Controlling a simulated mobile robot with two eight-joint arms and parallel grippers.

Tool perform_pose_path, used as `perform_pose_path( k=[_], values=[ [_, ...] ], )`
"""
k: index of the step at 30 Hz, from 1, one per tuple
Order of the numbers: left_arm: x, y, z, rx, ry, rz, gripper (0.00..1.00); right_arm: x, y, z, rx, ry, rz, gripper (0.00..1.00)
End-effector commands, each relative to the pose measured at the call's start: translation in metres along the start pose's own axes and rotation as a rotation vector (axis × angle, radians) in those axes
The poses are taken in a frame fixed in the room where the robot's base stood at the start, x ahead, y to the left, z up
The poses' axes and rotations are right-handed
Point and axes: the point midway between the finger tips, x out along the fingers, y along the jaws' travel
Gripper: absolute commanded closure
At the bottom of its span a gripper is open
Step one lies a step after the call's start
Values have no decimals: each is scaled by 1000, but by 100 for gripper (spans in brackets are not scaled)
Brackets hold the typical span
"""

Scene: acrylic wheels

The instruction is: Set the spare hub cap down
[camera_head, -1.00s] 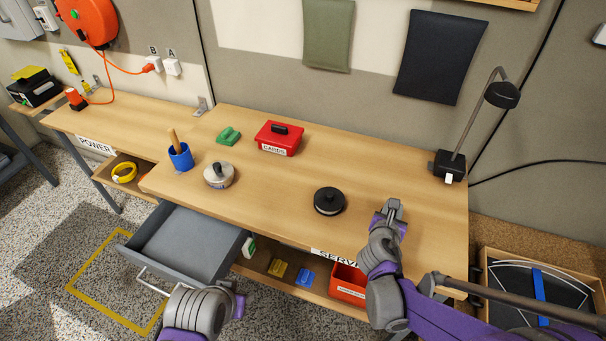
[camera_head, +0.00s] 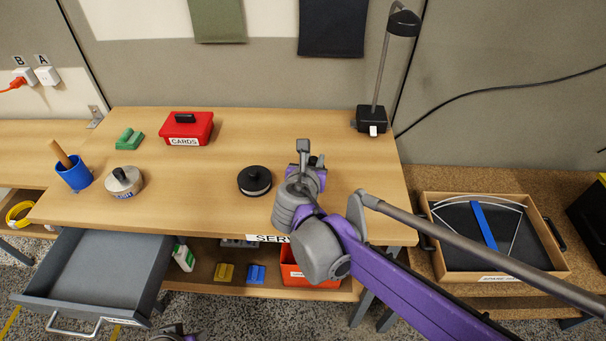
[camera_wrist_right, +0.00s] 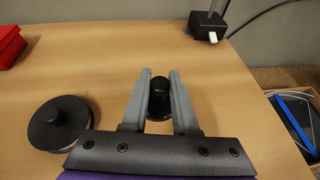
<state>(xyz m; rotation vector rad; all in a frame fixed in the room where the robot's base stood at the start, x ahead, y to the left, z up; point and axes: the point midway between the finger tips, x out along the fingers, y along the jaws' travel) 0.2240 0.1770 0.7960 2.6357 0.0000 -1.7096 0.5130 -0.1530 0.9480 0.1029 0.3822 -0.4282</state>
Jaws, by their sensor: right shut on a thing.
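My right gripper (camera_wrist_right: 159,90) is shut on the spare hub cap (camera_wrist_right: 159,104), a small black disc with a round knob between the two grey fingers. The hub cap is over the table's right part; I cannot tell whether it touches the top. In the head view my right gripper (camera_head: 307,153) mostly hides it. A round black-topped piece with a knob (camera_head: 255,180) stands on the table, left of the gripper and apart from it; it also shows in the wrist view (camera_wrist_right: 60,123). Only a sliver of my left arm shows at the bottom edge.
A grey drawer (camera_head: 95,268) stands open. Bare tabletop lies right of the gripper.

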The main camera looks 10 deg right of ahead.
Motion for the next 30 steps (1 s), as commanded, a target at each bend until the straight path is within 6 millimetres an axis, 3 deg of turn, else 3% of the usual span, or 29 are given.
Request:
perform_pose_path(
  k=[14,25,26,30],
  values=[
    [15,0,7,0,-6,0,55,22,-1,-52,0,1,0,100],
    [17,0,8,0,-6,0,55,24,-1,-57,0,0,0,100],
    [17,0,8,0,-6,0,55,24,-1,-57,0,0,0,69],
    [16,0,7,0,-6,0,55,23,-1,-56,0,0,0,44]
  ],
)
